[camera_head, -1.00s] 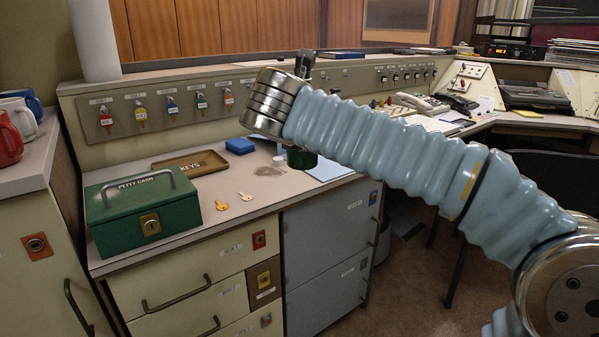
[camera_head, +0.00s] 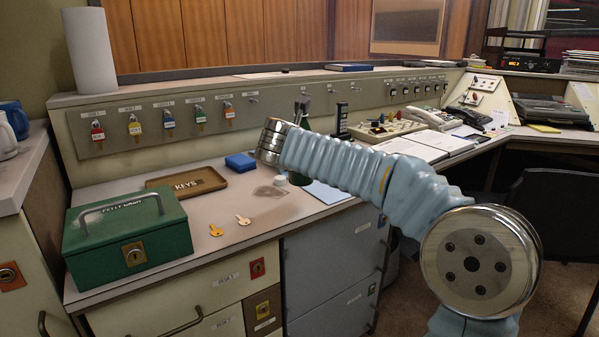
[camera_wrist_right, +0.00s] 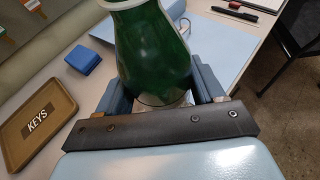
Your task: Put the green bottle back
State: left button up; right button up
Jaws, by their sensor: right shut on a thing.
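The green bottle (camera_wrist_right: 152,50) stands between the fingers of my right gripper (camera_wrist_right: 165,98) in the right wrist view, which is shut on it. Its lower body is partly hidden by the gripper. In the head view, my right arm hides most of the bottle; a dark green part of it (camera_head: 299,178) shows below my wrist, over the counter near a pale blue sheet (camera_head: 328,192). I cannot tell whether its base touches the counter. My left gripper is not in view.
A green petty cash box (camera_head: 95,248), a brown KEYS tray (camera_head: 160,183), two loose keys (camera_head: 242,220) and a blue box (camera_head: 240,162) sit on the counter left of my wrist. Padlocks hang on the panel (camera_head: 270,110) behind. A telephone (camera_head: 432,118) and papers are to the right.

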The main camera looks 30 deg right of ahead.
jog(key=shift+w+d+f, duration=0.25)
jog(key=shift+w+f, duration=0.4)
jog(key=shift+f, duration=0.25)
jog(key=shift+w+f+b, duration=0.15)
jog(key=shift+f+b, duration=0.4)
jog(key=shift+f, duration=1.05)
jog(key=shift+f, duration=0.2)
jog(key=o, duration=1.3)
jog(key=shift+c, duration=0.2)
jog(key=shift+r, duration=0.1)
jog(key=shift+a+r, duration=0.1)
jog(key=shift+r, duration=0.05)
jog(key=v, duration=1.1)
jog(key=shift+s+a, duration=0.2)
jog(key=shift+s, duration=0.2)
